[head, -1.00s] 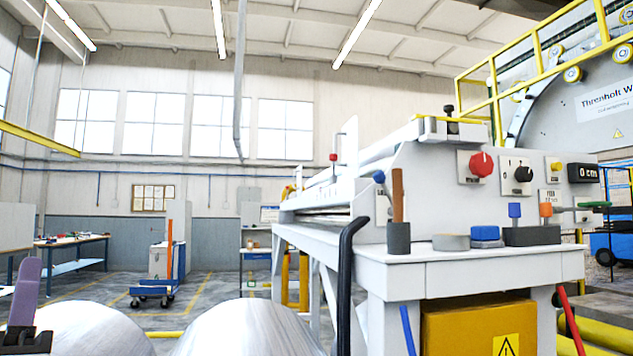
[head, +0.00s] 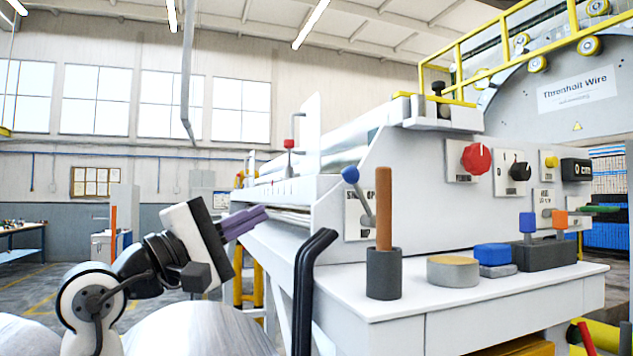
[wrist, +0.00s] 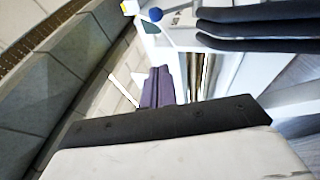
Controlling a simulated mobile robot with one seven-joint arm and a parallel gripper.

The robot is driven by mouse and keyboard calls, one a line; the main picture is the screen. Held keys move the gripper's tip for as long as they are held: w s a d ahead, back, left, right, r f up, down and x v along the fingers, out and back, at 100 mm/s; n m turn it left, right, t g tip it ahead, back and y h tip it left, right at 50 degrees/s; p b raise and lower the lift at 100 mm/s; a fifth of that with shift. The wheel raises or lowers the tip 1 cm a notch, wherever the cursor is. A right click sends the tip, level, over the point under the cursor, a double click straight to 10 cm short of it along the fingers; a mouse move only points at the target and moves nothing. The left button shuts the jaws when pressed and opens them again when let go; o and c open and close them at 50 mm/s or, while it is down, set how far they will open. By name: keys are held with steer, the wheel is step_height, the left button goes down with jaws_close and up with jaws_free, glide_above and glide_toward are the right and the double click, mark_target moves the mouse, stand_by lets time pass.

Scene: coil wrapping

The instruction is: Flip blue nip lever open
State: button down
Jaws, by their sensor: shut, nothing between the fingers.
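The blue nip lever is a short grey arm with a blue ball knob (head: 350,174), mounted on a white label plate on the machine's left side panel in the head view. Its knob is up and leans to the left. The blue knob also shows at the top of the wrist view (wrist: 155,14). My gripper (head: 262,214) has purple fingers, shut and empty. It is left of the lever and a little lower in the picture, apart from it. The fingers also show in the wrist view (wrist: 160,78), pointing toward the machine.
A black bent handle (head: 312,260) rises between my gripper and the table. The white table (head: 400,305) bears a dark cup (head: 384,275) with a brown rod (head: 384,208) just right of the lever, a round tin (head: 453,271) and blue blocks (head: 493,255).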

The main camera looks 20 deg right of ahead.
mark_target(360, 198)
steer(key=shift+s+d+r, duration=0.1)
steer(key=shift+s, duration=0.05)
steer(key=shift+d, duration=0.1)
steer(key=s+d+p+x, duration=0.1)
steer(key=p+x, duration=0.4)
steer(key=x, duration=0.7)
steer(key=shift+s+d+r+p, duration=0.25)
steer(key=shift+s+p, duration=0.05)
steer(key=shift+s, duration=0.35)
steer(key=shift+s, duration=0.15)
